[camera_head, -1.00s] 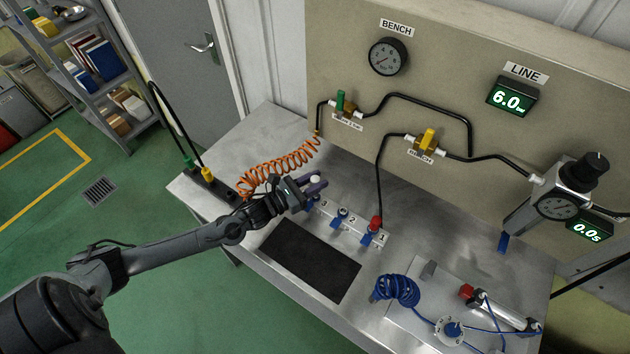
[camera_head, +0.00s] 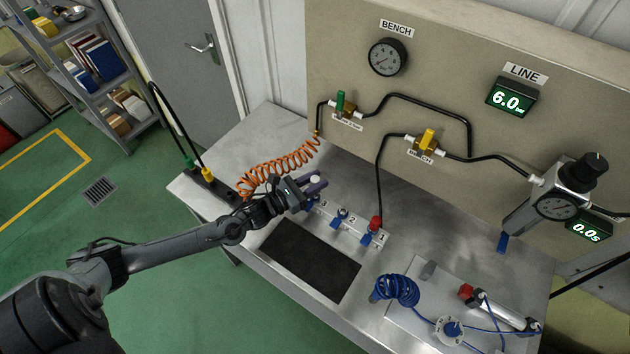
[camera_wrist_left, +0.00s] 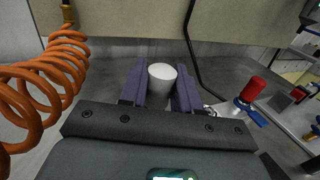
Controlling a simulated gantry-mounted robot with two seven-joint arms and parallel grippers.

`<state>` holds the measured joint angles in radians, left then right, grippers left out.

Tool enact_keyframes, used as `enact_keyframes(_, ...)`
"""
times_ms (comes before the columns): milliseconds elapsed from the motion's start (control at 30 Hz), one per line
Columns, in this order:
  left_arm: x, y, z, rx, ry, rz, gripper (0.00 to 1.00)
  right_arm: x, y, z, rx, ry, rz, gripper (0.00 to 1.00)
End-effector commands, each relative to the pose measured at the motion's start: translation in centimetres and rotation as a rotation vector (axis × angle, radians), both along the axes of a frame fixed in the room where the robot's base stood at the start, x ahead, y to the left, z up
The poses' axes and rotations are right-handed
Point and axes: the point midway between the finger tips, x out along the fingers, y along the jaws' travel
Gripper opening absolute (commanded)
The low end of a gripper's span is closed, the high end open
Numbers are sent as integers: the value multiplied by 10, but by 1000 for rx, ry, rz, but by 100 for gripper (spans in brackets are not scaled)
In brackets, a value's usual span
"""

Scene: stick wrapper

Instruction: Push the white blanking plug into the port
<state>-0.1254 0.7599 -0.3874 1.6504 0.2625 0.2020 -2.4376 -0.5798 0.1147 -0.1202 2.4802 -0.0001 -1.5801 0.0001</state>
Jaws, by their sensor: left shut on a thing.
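The white blanking plug (camera_head: 315,179) is between the dark purple fingers of my left gripper (camera_head: 316,183), which is shut on it. In the left wrist view the plug (camera_wrist_left: 162,78) stands between the two fingertips, its flat white end showing. The gripper is over the far-left end of the white port manifold (camera_head: 360,231), near the port marked 3. That port is mostly hidden by the gripper, so I cannot tell whether the plug touches it. Ports 2 and 1 show, with blue levers; port 1 carries a red fitting (camera_head: 375,222). My right gripper is not in view.
An orange coiled hose (camera_head: 275,166) lies left of and behind my gripper. A black mat (camera_head: 310,262) lies in front of the manifold. A blue coiled hose (camera_head: 397,289) and a cylinder (camera_head: 500,310) lie at the right front.

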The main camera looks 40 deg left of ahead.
Motion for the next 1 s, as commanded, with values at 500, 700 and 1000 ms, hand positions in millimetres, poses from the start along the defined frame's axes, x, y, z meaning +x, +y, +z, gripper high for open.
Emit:
enact_keyframes(500,0,0,-10,0,0,0,1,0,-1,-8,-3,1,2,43)
enact_keyframes(700,0,0,-14,0,0,0,1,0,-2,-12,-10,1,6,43)
enact_keyframes(1000,0,0,-22,0,0,0,1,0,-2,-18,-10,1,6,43)
